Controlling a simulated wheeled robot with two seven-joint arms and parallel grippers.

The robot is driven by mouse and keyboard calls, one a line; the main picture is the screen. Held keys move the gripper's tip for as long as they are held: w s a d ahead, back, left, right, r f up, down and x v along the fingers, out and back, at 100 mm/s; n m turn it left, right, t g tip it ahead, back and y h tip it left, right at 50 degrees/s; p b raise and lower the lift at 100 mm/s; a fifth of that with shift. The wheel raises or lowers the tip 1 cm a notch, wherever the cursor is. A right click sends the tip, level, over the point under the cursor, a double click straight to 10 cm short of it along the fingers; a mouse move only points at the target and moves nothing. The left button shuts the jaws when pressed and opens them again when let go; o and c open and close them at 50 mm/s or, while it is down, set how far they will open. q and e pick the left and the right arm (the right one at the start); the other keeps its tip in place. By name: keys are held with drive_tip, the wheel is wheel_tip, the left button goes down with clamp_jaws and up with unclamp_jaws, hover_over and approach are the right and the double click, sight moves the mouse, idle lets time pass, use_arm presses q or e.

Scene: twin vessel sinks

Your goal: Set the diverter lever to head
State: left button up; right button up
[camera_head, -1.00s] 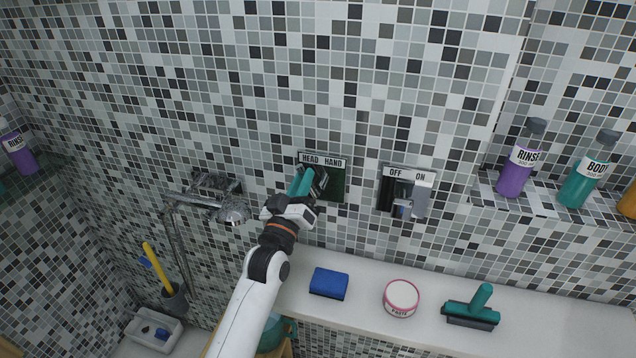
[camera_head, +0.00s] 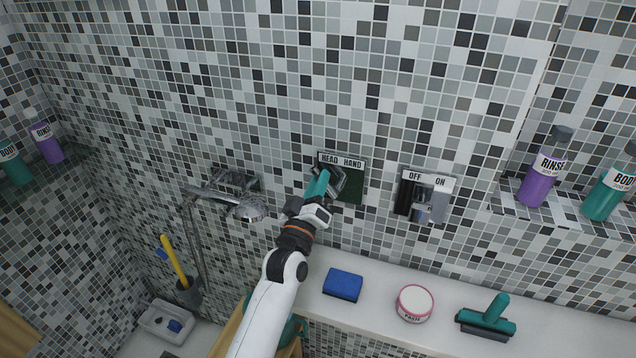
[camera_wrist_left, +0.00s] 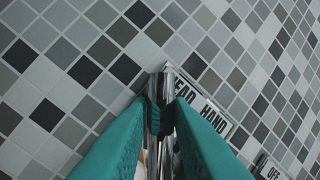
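The diverter plate (camera_head: 354,189) is a dark green panel on the tiled wall, labelled HEAD at left and HAND at right. The chrome diverter lever (camera_head: 338,179) sits in its left half, under HEAD, partly hidden by my left gripper (camera_head: 318,184). In the left wrist view, the lever (camera_wrist_left: 160,88) stands between the tips of the two teal fingers, which look closed on its sides. The HEAD HAND label (camera_wrist_left: 203,108) is just right of them. My right gripper is in neither view.
An OFF/ON plate (camera_head: 425,196) with its own lever is to the right. A chrome hand shower (camera_head: 247,208) is left of my gripper. A blue sponge (camera_head: 343,285), pink-rimmed tub (camera_head: 414,303) and teal squeegee (camera_head: 487,319) sit on the ledge below. Bottles stand on side shelves.

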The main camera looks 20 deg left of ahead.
use_arm(q)
drive_tip(key=o, duration=0.4)
drive_tip(key=shift+c, duration=0.2)
drive_tip(key=shift+s, duration=0.1)
drive_tip(key=b+v, duration=0.4)
drive_tip(key=v, duration=0.8)
drive_tip(key=shift+f, duration=0.1)
